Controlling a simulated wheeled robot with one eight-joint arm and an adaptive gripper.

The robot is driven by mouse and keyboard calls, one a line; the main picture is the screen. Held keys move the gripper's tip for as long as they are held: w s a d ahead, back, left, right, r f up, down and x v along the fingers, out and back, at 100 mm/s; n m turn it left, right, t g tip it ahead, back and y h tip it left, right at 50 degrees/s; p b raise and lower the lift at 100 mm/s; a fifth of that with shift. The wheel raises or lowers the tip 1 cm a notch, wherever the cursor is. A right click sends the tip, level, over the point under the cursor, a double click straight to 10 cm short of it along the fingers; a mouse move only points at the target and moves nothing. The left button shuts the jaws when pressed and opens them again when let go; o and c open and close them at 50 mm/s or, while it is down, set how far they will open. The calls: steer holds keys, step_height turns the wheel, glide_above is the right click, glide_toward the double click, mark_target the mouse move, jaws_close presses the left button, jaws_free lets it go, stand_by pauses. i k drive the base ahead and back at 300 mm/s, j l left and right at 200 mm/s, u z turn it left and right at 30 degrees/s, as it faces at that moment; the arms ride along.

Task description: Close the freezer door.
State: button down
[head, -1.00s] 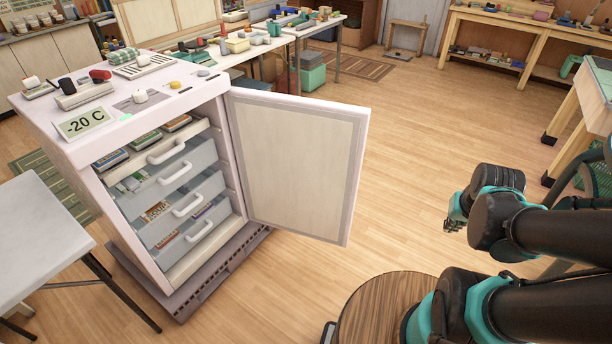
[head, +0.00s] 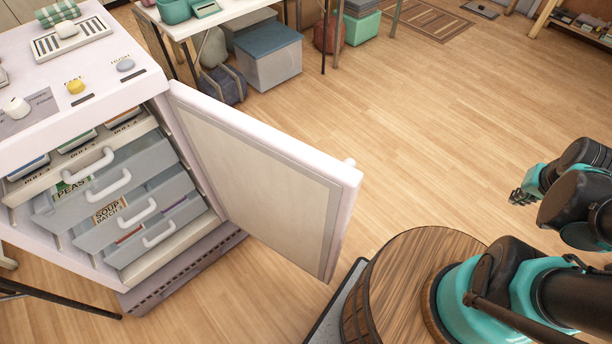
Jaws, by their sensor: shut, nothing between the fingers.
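The white freezer (head: 110,95) stands at the left in the head view. Its door (head: 262,170) is wide open, hinged at the freezer's right front edge and swung out to the right. Inside are several drawers with white handles (head: 137,213), some sticking out unevenly. My gripper (head: 518,197) is at the right, shut and empty, well apart from the door.
My round wooden base stands close to the door's free edge. A white table (head: 215,20) with storage boxes (head: 266,58) under it stands behind the freezer. The wooden floor (head: 430,120) right of the door is clear.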

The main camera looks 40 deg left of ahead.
mark_target(296, 199)
steer(key=i+u, duration=0.1)
steer(key=i, duration=0.75)
steer(key=i+l, duration=0.2)
steer(key=i, duration=0.7)
steer(key=i+u, duration=0.15)
steer(key=u, duration=3.7)
steer(key=k+l, duration=0.2)
steer(key=k, duration=0.25)
steer(key=k+l+z, duration=0.1)
steer(key=k, duration=0.4)
steer(key=l, duration=0.1)
